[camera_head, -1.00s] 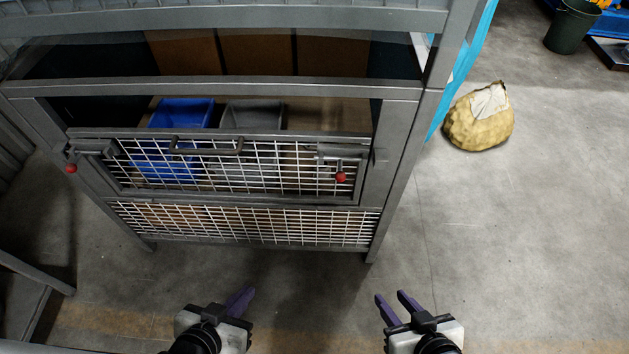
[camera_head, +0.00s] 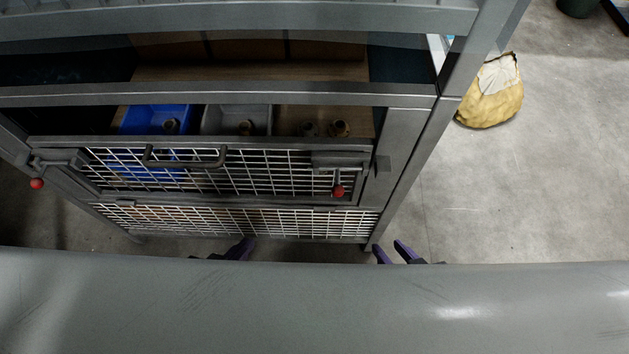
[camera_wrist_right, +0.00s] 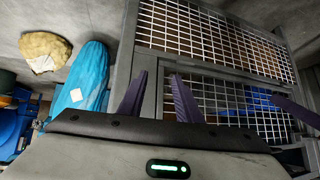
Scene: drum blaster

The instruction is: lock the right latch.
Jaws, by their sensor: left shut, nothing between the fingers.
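The right latch (camera_head: 338,162) is a grey bolt with a red-knobbed handle (camera_head: 338,191) hanging down, at the right end of the mesh door (camera_head: 270,180). A grey catch (camera_head: 382,166) sits on the post beside it. My right gripper (camera_head: 391,252) is below and to the right of the latch, empty and apart from it. Its two purple fingers stand open, also in the right wrist view (camera_wrist_right: 155,85), near the cage frame. My left gripper (camera_head: 243,250) is shut and empty below the door. Both wrists are hidden behind a grey surface.
A left latch (camera_head: 37,183) with a red knob is at the door's other end. Blue (camera_head: 155,118) and grey (camera_head: 238,120) bins sit behind the door. A wide grey surface (camera_head: 310,305) fills the bottom. A yellowish sack (camera_head: 492,95) lies on open floor at right.

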